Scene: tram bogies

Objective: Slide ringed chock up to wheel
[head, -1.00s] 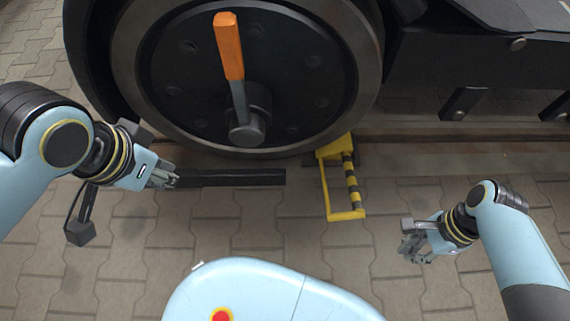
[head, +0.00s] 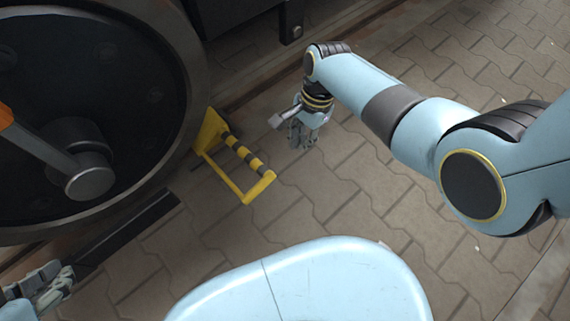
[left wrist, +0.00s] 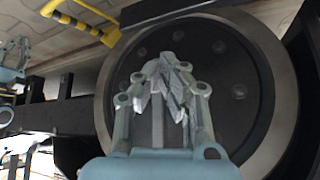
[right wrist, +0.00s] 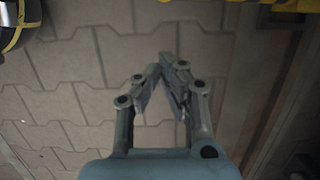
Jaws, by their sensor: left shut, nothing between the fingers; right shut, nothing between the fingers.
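The yellow chock (head: 208,130) stands on the paving at the right edge of the dark wheel (head: 110,110), with its loop handle (head: 247,188) pointing away from the rail; one side has black stripes. I cannot tell whether the chock touches the wheel. The handle also shows at the top of the left wrist view (left wrist: 78,22). My right gripper (head: 298,140) is shut and empty, right of the chock and apart from it. My left gripper (head: 65,282) is shut and empty at the lower left; in the left wrist view it is in front of the wheel face.
A grey crank with an orange grip (head: 5,118) sticks out from the wheel hub. A black bar (head: 130,230) lies low along the wheel's front. The paving (head: 330,215) right of the chock is clear. A dark bogie frame rises behind.

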